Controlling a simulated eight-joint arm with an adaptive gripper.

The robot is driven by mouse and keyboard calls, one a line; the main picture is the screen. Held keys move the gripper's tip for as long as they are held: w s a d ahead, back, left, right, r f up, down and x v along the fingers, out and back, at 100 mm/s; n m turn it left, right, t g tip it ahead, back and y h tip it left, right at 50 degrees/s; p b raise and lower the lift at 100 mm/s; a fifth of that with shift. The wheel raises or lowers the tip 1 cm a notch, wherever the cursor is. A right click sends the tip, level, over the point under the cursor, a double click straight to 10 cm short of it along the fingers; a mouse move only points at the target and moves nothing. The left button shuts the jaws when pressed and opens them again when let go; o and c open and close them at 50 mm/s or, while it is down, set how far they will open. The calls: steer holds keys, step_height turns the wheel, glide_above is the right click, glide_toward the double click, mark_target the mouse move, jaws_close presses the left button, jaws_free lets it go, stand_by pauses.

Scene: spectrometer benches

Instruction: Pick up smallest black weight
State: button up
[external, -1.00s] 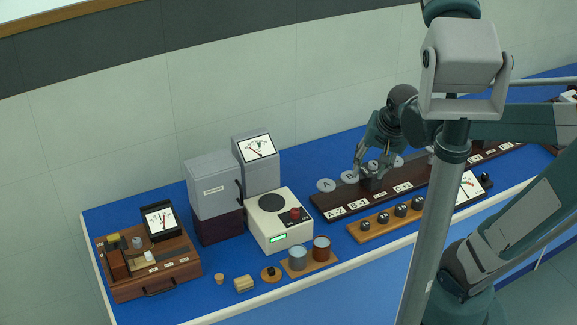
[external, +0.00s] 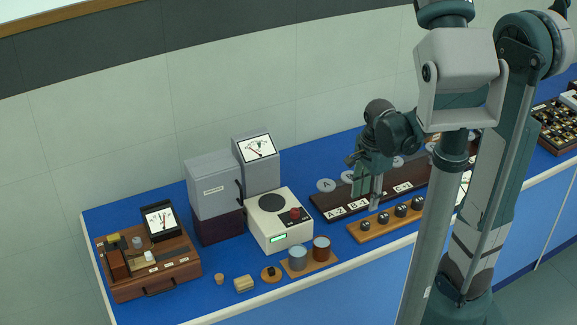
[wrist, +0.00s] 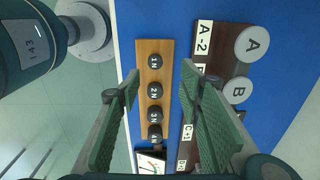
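Several black weights stand in a row on a light wooden strip (external: 360,236). The 1N weight (external: 366,225) is at the left end; it is the smallest by label, and it shows at the top of the row in the wrist view (wrist: 155,61). The 2N weight (wrist: 155,90), 3N weight (wrist: 155,113) and 4N weight (wrist: 155,132) follow. My gripper (external: 367,198) is open and empty above and behind the strip's left part. In the wrist view the gripper's fingers (wrist: 158,88) are spread either side of the row, apart from the weights.
A dark rack (external: 325,205) with lettered discs and label cards lies just behind the strip. A cream instrument (external: 266,233) with a red knob stands to the left.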

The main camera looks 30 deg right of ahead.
mark_target(366, 224)
steer(key=shift+d+f+m+g, duration=0.1)
steer(key=shift+f+m+g, duration=0.2)
steer(key=shift+f+m, duration=0.8)
steer(key=shift+f, duration=0.1)
steer(key=shift+f+b, duration=0.35)
steer(key=shift+f, duration=0.95)
steer(key=shift+s+d+f+b, duration=0.1)
steer(key=shift+f+b, duration=0.2)
steer(key=shift+f, duration=1)
steer(key=shift+s+f+b, duration=0.1)
steer(key=shift+f+b, duration=0.15)
steer(key=shift+f, duration=1.05)
steer(key=shift+c, duration=0.7)
steer(key=c, duration=0.9)
